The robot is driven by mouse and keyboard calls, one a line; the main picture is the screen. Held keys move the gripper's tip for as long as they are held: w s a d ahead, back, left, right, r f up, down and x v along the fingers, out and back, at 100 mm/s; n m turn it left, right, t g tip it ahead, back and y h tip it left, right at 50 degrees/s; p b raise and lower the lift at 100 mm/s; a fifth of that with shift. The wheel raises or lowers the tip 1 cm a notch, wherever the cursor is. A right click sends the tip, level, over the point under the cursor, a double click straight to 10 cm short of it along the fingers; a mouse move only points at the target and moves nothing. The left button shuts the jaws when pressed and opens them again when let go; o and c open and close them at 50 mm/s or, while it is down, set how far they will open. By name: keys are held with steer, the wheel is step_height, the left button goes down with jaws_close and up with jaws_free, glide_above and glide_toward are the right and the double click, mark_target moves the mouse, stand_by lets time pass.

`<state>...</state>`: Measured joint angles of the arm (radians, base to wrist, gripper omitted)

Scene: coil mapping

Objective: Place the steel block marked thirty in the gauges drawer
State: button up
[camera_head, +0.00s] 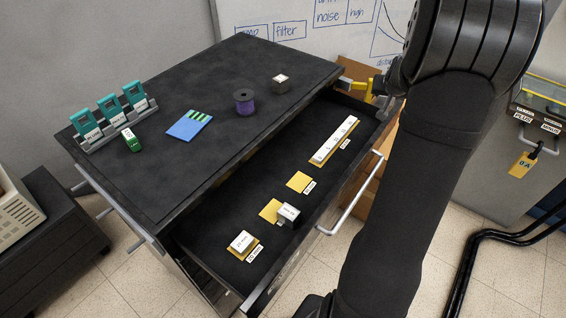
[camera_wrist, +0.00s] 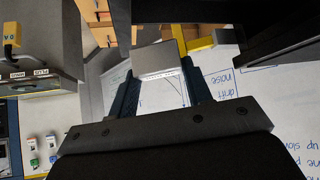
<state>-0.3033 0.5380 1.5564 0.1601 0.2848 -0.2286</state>
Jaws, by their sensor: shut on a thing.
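My gripper (camera_wrist: 161,84) is shut on a grey steel block (camera_wrist: 158,58) with a white label, seen in the wrist view. The block sits between the two dark fingers; its marking is too small to read. In the head view the gripper is mostly hidden by my arm, near the cabinet's right corner. A drawer (camera_head: 215,262) stands open with a dark lining. Inside are an empty yellow pad (camera_head: 299,182), a yellow pad (camera_head: 269,210) with a labelled grey block (camera_head: 288,215) partly over its right side, and a white-topped block (camera_head: 242,241) on another pad.
A long white strip (camera_head: 335,139) lies at the drawer's far end. The cabinet top (camera_head: 200,90) holds a purple spool (camera_head: 244,102), a small block (camera_head: 280,84), a blue card (camera_head: 189,125), a green box (camera_head: 131,140) and a rack of teal items (camera_head: 110,112). A handle (camera_head: 350,195) fronts the drawer.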

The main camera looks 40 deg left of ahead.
steer(key=s+d+f+m+h, duration=0.2)
steer(key=s+d+f, duration=0.3)
steer(key=d+f, duration=0.4)
steer(key=s+d+f+m+h, duration=0.1)
steer(key=s+d+f+m, duration=0.25)
steer(key=d+f, duration=0.6)
steer(key=shift+n+t+h, duration=0.25)
steer(key=shift+t+h, duration=0.05)
steer(key=shift+t, duration=0.1)
steer(key=s+a+r, duration=0.2)
steer(key=a+r, duration=0.2)
steer(key=r, duration=0.2)
steer(key=s+a+r, duration=0.2)
steer(key=a+r, duration=0.3)
steer(key=s+a+r, duration=0.2)
steer(key=a+r, duration=0.2)
steer(key=r, duration=0.2)
steer(key=shift+a+r, duration=0.3)
steer(key=shift+a, duration=0.1)
steer(key=s+a+f+n+y, duration=0.2)
steer(key=s+a+n, duration=0.1)
steer(key=s+a, duration=0.55)
steer(key=s+a+f+n+y, duration=0.15)
steer(key=s+a, duration=0.35)
steer(key=s, duration=0.6)
steer(key=shift+n+g+y, duration=0.25)
steer(key=shift+g, duration=0.15)
steer(key=shift+d+f, duration=0.1)
steer(key=shift+f, duration=3.5)
